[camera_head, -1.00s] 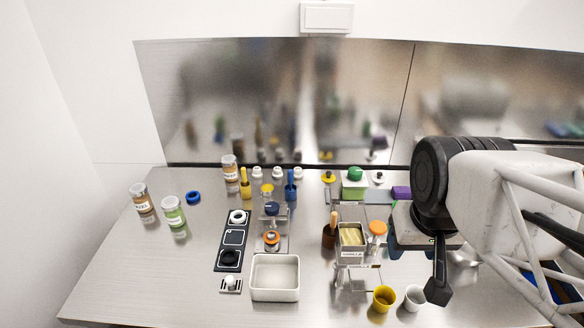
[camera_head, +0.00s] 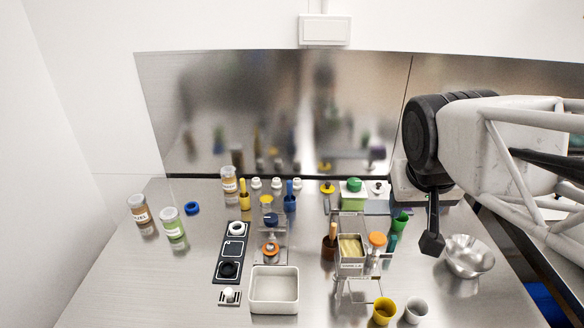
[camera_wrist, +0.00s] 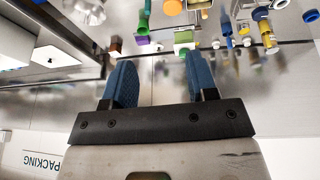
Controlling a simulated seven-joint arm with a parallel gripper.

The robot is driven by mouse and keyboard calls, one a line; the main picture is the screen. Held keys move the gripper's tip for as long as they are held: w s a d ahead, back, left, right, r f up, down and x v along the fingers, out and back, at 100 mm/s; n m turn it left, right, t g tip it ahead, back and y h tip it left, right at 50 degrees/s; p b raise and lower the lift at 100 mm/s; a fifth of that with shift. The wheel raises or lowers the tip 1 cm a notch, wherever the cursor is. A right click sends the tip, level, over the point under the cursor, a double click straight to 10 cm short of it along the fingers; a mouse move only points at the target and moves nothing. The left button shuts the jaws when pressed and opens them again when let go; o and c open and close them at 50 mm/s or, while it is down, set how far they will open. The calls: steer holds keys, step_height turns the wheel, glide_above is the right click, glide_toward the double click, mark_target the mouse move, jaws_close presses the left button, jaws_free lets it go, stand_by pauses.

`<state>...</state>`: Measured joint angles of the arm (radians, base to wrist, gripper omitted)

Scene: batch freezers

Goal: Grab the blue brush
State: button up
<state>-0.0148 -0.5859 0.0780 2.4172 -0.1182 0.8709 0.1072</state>
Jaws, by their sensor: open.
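The blue brush (camera_head: 290,196) stands upright near the back of the steel table, left of the green-lidded container, with its thin handle up. In the wrist view a blue upright thing (camera_wrist: 226,22) near the top, right of the green block, looks like this brush. My gripper (camera_wrist: 160,82) is open and empty, its two blue-padded fingers apart. It is well away from the brush. In the head view my arm is at the right, and the fingers are not clearly seen there.
A yellow brush (camera_head: 243,196) stands left of the blue one. White-capped bottles (camera_head: 277,186) are behind. A blue-knobbed device (camera_head: 270,219) is in front. The green-lidded container (camera_head: 353,191) is to the right. A metal bowl (camera_head: 469,257) sits under my arm.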

steer(key=w+r+t, duration=0.1)
steer(key=w+t, duration=0.2)
steer(key=w, duration=0.9)
steer(key=n+t+y, duration=0.5)
steer(key=n+y, duration=0.1)
steer(key=y, duration=0.1)
glide_above(291, 187)
steer(key=s+d, duration=0.2)
steer(key=s, duration=0.2)
step_height(291, 187, down, 2)
step_height(291, 187, down, 26)
steer(key=shift+w+f, duration=0.1)
steer(key=shift+f, duration=0.05)
steer(key=shift+w, duration=0.1)
steer(key=shift+x, duration=1.2)
steer(key=shift+w+a+f, duration=0.1)
steer(key=shift+a, duration=0.05)
